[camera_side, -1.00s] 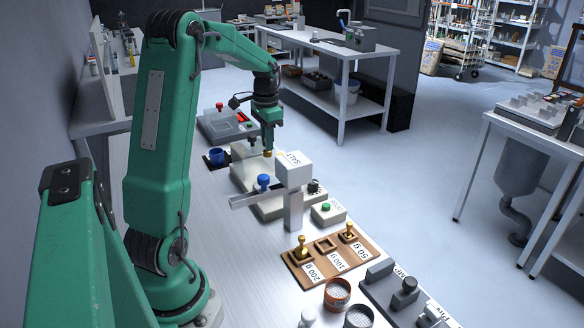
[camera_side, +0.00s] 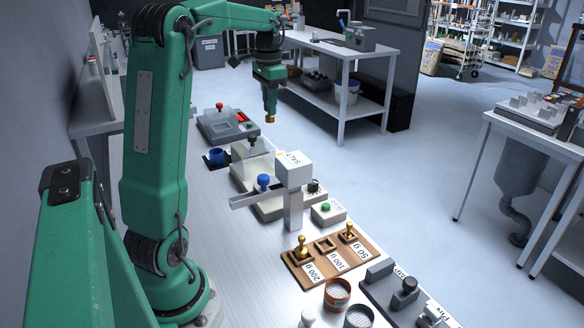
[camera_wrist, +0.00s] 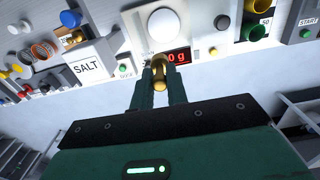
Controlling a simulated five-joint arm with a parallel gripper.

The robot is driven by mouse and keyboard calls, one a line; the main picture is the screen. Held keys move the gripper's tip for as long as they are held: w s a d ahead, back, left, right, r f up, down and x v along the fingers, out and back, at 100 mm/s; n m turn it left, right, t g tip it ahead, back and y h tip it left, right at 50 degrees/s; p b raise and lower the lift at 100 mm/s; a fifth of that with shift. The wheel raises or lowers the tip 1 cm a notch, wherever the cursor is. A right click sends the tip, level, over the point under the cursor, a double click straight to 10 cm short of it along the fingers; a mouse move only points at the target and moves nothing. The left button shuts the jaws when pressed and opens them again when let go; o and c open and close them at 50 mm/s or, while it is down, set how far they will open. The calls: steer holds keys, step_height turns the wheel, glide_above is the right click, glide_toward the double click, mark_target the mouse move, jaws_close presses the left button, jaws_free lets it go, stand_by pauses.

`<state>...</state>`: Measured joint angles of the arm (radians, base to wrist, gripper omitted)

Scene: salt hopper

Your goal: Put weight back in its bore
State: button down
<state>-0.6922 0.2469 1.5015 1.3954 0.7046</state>
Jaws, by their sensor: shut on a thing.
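My gripper (camera_side: 269,111) is shut on a small brass weight (camera_side: 270,119), held up in the air beyond the bench's right edge. In the wrist view the brass weight (camera_wrist: 159,70) sits between the two green fingers. The wooden weight board (camera_side: 336,237) lies on the bench, nearer the side camera. Its 200 g bore holds a brass weight (camera_side: 302,246), and its 50 g bore holds another (camera_side: 349,232). The middle 100 g bore (camera_side: 325,245) looks empty. My gripper is well away from the board and above it.
The white salt hopper post (camera_side: 294,190) stands between my gripper and the board. The scale display (camera_wrist: 177,57) shows red digits ending in 0 g, near a round white pan (camera_wrist: 166,23). A green-button box (camera_side: 328,211) stands beside the board.

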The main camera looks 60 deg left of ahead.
steer(key=w+d+m, duration=0.1)
steer(key=w+d, duration=0.2)
steer(key=d, duration=0.8)
steer(key=s+d+m, duration=0.2)
steer(key=s+d, duration=0.1)
steer(key=d, duration=1)
steer(key=s+d+m, duration=0.1)
steer(key=s+d, duration=0.2)
steer(key=d, duration=0.9)
step_height(320, 180, down, 14)
steer(key=r, duration=0.1)
steer(key=w+a+f, duration=0.1)
steer(key=a+f, duration=0.1)
steer(key=a, duration=0.1)
steer(key=w+a+f, duration=0.2)
steer(key=a+f, duration=0.1)
steer(key=w+a+f, duration=0.2)
steer(key=a, duration=0.2)
steer(key=shift+w+a+f, duration=0.1)
steer(key=shift+w+f, duration=0.1)
steer(key=shift+f, duration=2.05)
steer(key=shift+f, duration=0.15)
steer(key=c, duration=1.4)
jaws_free()
